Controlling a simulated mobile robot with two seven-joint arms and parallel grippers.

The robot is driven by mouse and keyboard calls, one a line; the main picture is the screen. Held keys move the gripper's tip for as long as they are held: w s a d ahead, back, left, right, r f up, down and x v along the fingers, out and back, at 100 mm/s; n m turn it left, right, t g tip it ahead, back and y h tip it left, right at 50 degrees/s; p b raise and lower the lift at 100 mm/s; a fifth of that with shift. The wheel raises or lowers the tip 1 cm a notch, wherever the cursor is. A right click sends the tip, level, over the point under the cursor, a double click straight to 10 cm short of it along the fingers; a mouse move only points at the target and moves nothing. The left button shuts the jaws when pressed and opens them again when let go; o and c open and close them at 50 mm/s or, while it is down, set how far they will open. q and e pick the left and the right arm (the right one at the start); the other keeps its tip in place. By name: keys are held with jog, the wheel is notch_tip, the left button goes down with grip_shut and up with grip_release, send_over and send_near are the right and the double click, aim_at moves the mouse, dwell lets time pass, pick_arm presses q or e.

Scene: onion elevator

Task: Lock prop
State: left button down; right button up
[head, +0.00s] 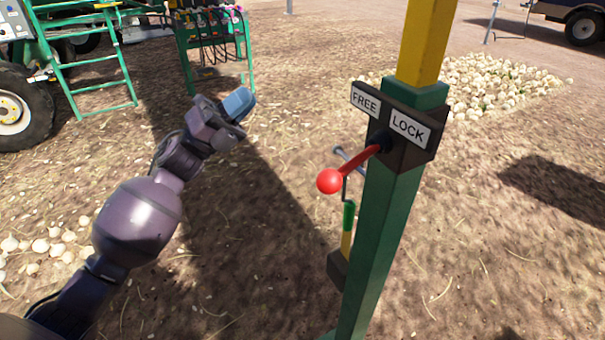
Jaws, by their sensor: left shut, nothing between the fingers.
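A green post (383,240) with a yellow upper part stands upright right of centre. It bears a dark plate (417,150) with a FREE label (365,101) on the left and a LOCK label (409,130) on the right. A red lever (361,161) with a red ball knob (330,181) comes out below the labels and points down to the left, on the FREE side. My left gripper (238,104) is shut and empty, left of the knob and apart from it. My right gripper is not in view.
A crank-like handle with a green and yellow grip (348,218) hangs behind the post. Green machinery with a ladder (92,62) and a wheel (18,108) stands at the upper left. Onions (495,85) lie behind the post. The dirt between my left arm and the post is clear.

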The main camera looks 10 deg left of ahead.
pick_arm(q)
jog(key=s+d+f+m+g+y, duration=0.1)
jog(key=s+f+m+g+y, duration=0.3)
jog(key=m+g, duration=0.65)
jog(key=s+f+m+g+h, duration=0.15)
jog(key=s+m+g, duration=0.35)
jog(key=m+g, duration=0.55)
jog(key=m+t+p, duration=0.2)
jog(key=p, duration=0.1)
send_near(356, 162)
jog(key=s+d, duration=0.2)
jog(key=s, duration=0.4)
jog(key=shift+d+r+y, duration=0.3)
jog(key=shift+r+y, duration=0.05)
jog(key=shift+r, duration=0.1)
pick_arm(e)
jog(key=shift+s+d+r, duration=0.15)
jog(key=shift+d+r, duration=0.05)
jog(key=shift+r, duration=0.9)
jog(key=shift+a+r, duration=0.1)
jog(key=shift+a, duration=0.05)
